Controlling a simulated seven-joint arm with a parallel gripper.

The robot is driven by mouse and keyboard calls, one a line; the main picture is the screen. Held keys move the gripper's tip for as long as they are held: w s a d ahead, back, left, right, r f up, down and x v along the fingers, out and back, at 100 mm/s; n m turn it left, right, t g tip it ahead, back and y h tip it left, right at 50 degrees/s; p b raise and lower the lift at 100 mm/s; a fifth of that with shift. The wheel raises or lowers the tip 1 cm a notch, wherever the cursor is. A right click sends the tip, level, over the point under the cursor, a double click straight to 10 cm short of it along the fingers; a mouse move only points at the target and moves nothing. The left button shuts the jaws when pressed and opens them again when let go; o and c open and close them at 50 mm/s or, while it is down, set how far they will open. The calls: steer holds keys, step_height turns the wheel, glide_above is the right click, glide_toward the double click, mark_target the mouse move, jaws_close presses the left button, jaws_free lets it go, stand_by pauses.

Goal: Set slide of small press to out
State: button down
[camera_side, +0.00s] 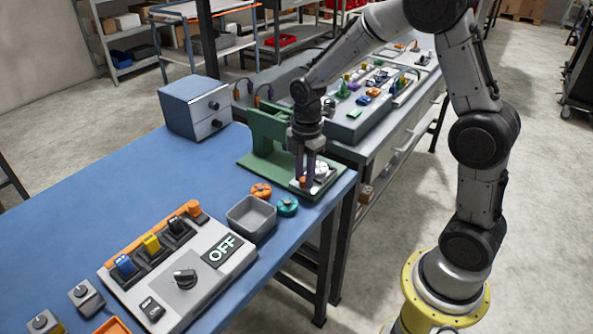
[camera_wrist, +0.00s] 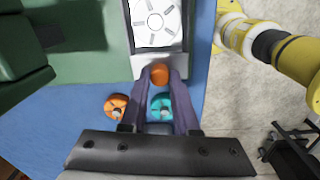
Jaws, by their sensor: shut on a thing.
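The small press (camera_side: 268,125) is green and stands at the right end of the blue table. Its pale slide (camera_side: 323,181) lies on the green base, clear of the press head, and carries a white round slotted disc. The slide fills the top middle of the wrist view (camera_wrist: 137,66), with the green press (camera_wrist: 85,22) at left. An orange knob (camera_wrist: 159,75) sits on the slide's near end. My gripper (camera_side: 304,182) points down at this end. Its two dark fingers (camera_wrist: 160,78) are shut on the orange knob, one on each side.
An orange round part (camera_side: 261,190) and a teal one (camera_side: 287,206) lie close by on the table. A grey open bin (camera_side: 251,217) and a control panel showing OFF (camera_side: 180,262) stand nearer. A blue drawer box (camera_side: 195,107) stands behind. The table edge is close to the press.

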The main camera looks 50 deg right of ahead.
steer(key=shift+s, duration=0.2)
steer(key=c, duration=0.7)
jaws_free()
steer(key=shift+o, duration=0.2)
steer(key=shift+r, duration=0.1)
step_height(320, 180, up, 14)
steer(key=shift+s, duration=0.15)
